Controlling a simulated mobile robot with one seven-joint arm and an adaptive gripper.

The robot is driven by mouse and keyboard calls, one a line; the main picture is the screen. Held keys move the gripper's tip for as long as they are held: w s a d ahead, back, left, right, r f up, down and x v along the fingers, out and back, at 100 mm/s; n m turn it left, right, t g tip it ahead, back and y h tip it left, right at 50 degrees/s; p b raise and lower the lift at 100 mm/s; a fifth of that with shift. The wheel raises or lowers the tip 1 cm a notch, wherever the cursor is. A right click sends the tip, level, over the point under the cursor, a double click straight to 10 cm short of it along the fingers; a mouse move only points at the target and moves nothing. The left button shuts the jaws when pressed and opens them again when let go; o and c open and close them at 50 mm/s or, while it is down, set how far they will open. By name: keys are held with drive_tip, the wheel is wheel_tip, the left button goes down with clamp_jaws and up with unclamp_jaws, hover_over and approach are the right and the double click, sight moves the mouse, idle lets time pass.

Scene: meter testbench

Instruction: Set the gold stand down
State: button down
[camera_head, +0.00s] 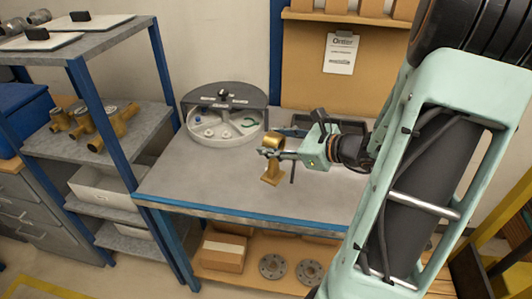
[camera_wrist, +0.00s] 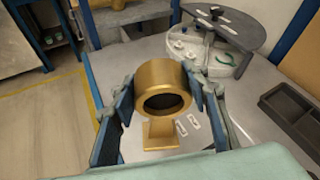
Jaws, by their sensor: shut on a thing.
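The gold stand (camera_head: 273,168) has a ring-shaped top and a narrower foot below it. In the wrist view the gold stand (camera_wrist: 162,90) sits between the two blue-padded fingers of my gripper (camera_wrist: 160,95), one on each side of the ring. The underside of its foot is hidden.
A round grey tray (camera_head: 222,135) with a half lid and small parts stands behind on the left. A dark bin (camera_wrist: 290,115) lies to the right in the wrist view. A shelf with brass fittings (camera_head: 112,128) is at left.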

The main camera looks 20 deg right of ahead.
sight(273, 176)
drive_tip(key=w+f, duration=0.4)
drive_tip(key=f, duration=0.4)
drive_tip(key=shift+d, duration=0.25)
drive_tip(key=shift+w, duration=0.1)
drive_tip(key=shift+f+b, duration=0.15)
drive_tip(key=shift+b, duration=0.25)
drive_tip(key=c, duration=1.1)
unclamp_jaws()
